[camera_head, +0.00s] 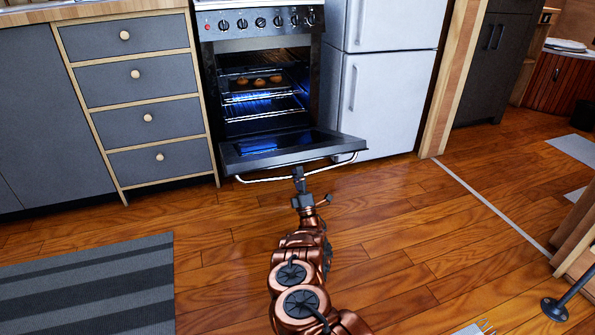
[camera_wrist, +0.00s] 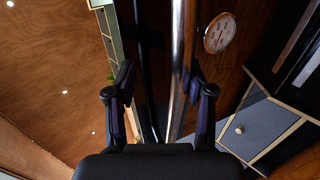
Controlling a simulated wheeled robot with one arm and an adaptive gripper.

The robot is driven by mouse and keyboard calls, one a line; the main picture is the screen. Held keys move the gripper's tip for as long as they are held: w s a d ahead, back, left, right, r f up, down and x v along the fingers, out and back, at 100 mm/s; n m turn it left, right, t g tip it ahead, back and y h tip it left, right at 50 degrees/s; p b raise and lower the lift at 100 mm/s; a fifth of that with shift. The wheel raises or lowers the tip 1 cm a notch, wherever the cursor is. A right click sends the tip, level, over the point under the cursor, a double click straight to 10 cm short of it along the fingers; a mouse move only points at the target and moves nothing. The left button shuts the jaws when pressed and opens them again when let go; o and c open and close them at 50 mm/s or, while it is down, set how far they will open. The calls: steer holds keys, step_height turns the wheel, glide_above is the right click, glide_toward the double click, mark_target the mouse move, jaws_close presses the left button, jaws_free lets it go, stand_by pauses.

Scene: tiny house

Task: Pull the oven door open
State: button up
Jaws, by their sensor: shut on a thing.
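The oven (camera_head: 264,25) stands between the drawers and the fridge. Its door (camera_head: 290,148) is swung down far, close to level, and the blue-lit inside with racks shows. A silver bar handle (camera_head: 325,167) runs along the door's outer edge. My gripper (camera_head: 299,176) is at the middle of this handle, in front of the door. In the wrist view the handle (camera_wrist: 178,50) runs between the two dark fingers of my gripper (camera_wrist: 161,76), which is shut on it. The exact finger contact is hard to see.
Several round baked items (camera_head: 258,80) lie on the upper rack. Grey drawers (camera_head: 142,92) stand left of the oven and a white fridge (camera_head: 388,100) right of it. A striped rug (camera_head: 90,285) lies at the lower left. The wooden floor (camera_head: 400,220) around my arm is clear.

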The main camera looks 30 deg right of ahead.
steer(key=shift+s+f, duration=0.2)
steer(key=shift+f, duration=2.75)
